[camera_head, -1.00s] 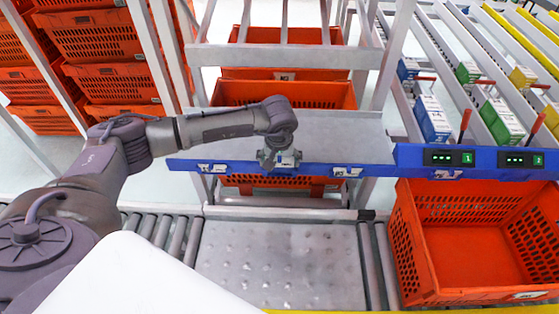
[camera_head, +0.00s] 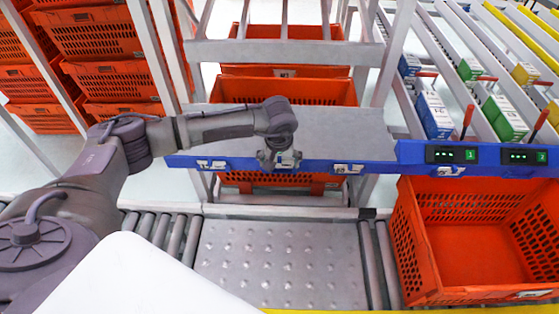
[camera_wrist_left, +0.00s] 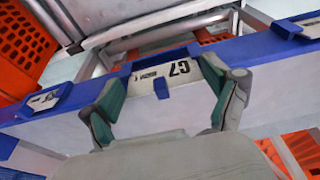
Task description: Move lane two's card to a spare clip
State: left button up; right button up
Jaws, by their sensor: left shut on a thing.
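My left gripper (camera_head: 280,161) is at the blue rail (camera_head: 320,164) in the head view. In the left wrist view its two green-padded fingers (camera_wrist_left: 167,98) are shut on a white card (camera_wrist_left: 180,73) marked C7, one finger at each side. The card lies against the rail at a blue clip (camera_wrist_left: 161,88); I cannot tell whether it is still seated there. Other white cards show on the rail, one to the left (camera_head: 211,165) and one to the right (camera_head: 348,169). My right gripper is not in view.
Two lit lane displays, 1 (camera_head: 452,155) and 3 (camera_head: 523,157), sit on the rail at the right. An orange tote (camera_head: 421,257) stands below them. A grey shelf surface (camera_head: 350,130) behind the rail is bare. Blue and green boxes stand in the lanes at right.

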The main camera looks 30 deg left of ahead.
pick_arm(q)
jog(key=shift+f+b, duration=0.55)
jog(key=shift+f, duration=0.1)
jog(key=o, duration=0.6)
jog(key=shift+c, duration=0.2)
jog(key=v, duration=1.2)
